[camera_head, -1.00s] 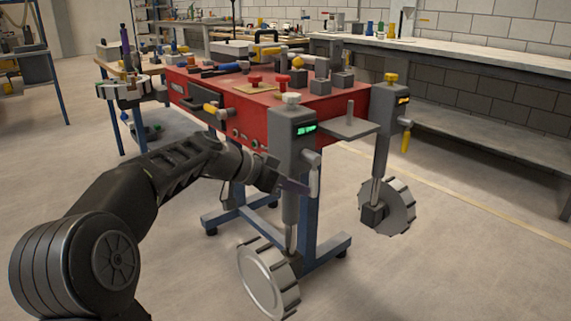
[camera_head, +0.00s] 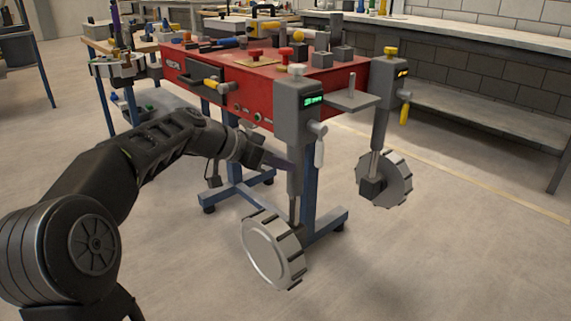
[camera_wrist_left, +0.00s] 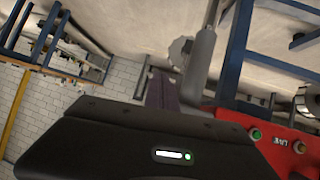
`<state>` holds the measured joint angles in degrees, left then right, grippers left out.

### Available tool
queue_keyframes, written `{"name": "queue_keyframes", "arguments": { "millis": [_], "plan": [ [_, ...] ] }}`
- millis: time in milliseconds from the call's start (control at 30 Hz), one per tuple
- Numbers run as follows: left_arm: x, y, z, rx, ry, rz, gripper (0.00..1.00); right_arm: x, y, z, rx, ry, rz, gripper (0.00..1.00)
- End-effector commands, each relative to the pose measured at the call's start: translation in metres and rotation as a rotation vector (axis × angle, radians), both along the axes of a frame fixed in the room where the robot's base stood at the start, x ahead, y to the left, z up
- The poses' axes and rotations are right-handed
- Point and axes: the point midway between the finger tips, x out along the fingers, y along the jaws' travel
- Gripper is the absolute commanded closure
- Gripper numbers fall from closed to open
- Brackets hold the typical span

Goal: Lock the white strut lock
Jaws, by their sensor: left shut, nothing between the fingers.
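The white strut lock is a pale lever (camera_head: 319,150) on the right side of the grey near strut housing (camera_head: 294,112). It hangs straight down from its pivot. A white knob (camera_head: 297,69) tops this housing, and its small display glows green. My left gripper (camera_head: 283,163) is shut and empty, left of the strut tube below the housing, apart from the lever. Whether its tips touch the tube I cannot tell. In the left wrist view the shut fingers (camera_wrist_left: 162,92) are beside the grey strut (camera_wrist_left: 199,65); the lever cannot be made out there. My right gripper is not in view.
The red sandbed (camera_head: 220,85) stands on a blue frame. A second strut (camera_head: 387,105) has a yellow lever (camera_head: 404,114). A grey side plate (camera_head: 350,102) juts out between the struts. A toothed wheel (camera_head: 272,250) sits below the near strut. The floor in front is clear.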

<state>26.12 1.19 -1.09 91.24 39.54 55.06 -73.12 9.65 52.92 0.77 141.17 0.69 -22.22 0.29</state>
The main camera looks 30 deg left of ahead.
Motion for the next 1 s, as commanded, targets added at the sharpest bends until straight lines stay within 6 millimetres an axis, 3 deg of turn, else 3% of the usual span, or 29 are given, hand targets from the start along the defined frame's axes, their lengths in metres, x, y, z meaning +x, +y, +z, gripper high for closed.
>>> {"name": "queue_keyframes", "arguments": {
  "millis": [500,1000],
  "plan": [
    [-0.073,0.040,0.002,0.000,-0.001,0.001,1.00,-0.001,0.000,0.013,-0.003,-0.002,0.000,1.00],
    [-0.079,0.043,0.001,0.000,-0.002,0.001,1.00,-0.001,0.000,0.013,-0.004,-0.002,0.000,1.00]
  ]
}}
